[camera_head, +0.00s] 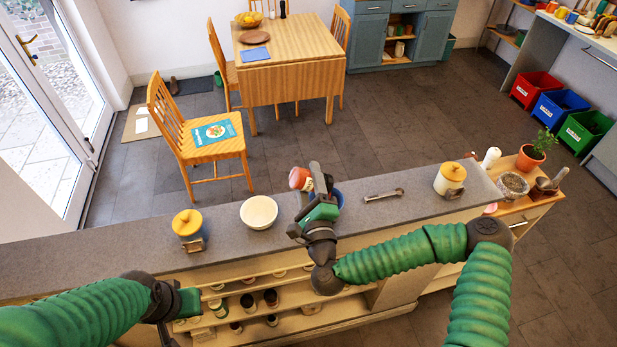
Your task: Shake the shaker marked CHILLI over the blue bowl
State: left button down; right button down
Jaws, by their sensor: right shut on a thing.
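My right gripper (312,190) is above the grey counter and shut on a small reddish shaker (301,179) with a pale part. The shaker is tilted, and its marking is too small to read. The blue bowl (339,198) is just right of the gripper and mostly hidden behind it; only part of its rim and side shows. From this view I cannot tell whether the shaker is right over the bowl. My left gripper (182,303) is low at the left, in front of the shelves below the counter. Its fingers do not show clearly.
On the counter (100,248) stand a cream bowl (259,212), a yellow-lidded jar (187,224) and another lidded jar (450,179). A metal wrench-like tool (383,195) lies right of the blue bowl. The counter's left end is clear.

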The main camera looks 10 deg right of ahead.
jog(key=shift+w+f, duration=0.25)
jog(key=shift+f, duration=0.1)
jog(key=shift+r+n+p, duration=0.4)
jog(key=shift+n+p, duration=0.25)
jog(key=shift+n, duration=0.15)
jog(key=n, duration=0.2)
jog(key=r+n+y+p, duration=0.1)
jog(key=n, duration=0.1)
jog(key=shift+s+p, duration=0.15)
jog(key=shift+p, duration=0.15)
jog(key=shift+n+y, duration=0.3)
jog(key=shift+n, duration=0.8)
pick_arm(q)
notch_tip(320, 180, up, 2)
jog(key=shift+w+r, duration=0.1)
jog(key=shift+w, duration=0.05)
pick_arm(e)
jog(key=shift+f, duration=0.1)
